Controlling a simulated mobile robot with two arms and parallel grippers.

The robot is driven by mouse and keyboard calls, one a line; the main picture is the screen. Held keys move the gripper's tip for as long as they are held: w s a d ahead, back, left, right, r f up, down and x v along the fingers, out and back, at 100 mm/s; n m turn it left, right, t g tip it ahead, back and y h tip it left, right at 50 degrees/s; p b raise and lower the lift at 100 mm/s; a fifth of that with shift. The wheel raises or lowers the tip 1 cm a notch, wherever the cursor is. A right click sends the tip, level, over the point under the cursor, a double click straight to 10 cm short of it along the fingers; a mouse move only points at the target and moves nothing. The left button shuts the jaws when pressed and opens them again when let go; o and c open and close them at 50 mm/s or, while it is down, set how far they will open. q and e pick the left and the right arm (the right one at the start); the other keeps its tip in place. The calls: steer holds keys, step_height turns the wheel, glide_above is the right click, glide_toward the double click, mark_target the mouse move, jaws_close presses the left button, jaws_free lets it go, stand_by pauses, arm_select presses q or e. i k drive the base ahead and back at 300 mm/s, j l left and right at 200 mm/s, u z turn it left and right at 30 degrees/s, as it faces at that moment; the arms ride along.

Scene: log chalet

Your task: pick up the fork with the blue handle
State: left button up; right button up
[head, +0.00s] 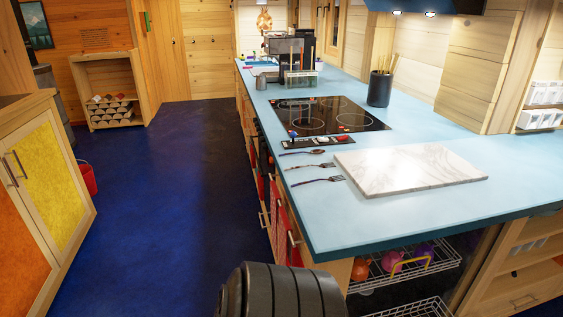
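Three utensils lie in a row on the light blue countertop (410,223), left of a white marble board (410,169). The far one looks like a spoon (307,152). The middle one looks like a fork (316,165), and the near one also looks like a fork (318,181). All three look dark and are small, so I cannot tell which has a blue handle. Neither of my grippers is in view.
A black cooktop (322,115) is set in the counter beyond the utensils. A dark utensil holder (380,88) and a coffee machine (291,54) stand farther back. Wire baskets (405,270) sit below the counter's near edge. The dark blue floor (160,210) at left is clear.

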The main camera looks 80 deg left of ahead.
mark_target(330, 178)
steer(key=u, duration=2.4)
steer(key=i+j+z, duration=0.45)
steer(key=j+z, duration=0.25)
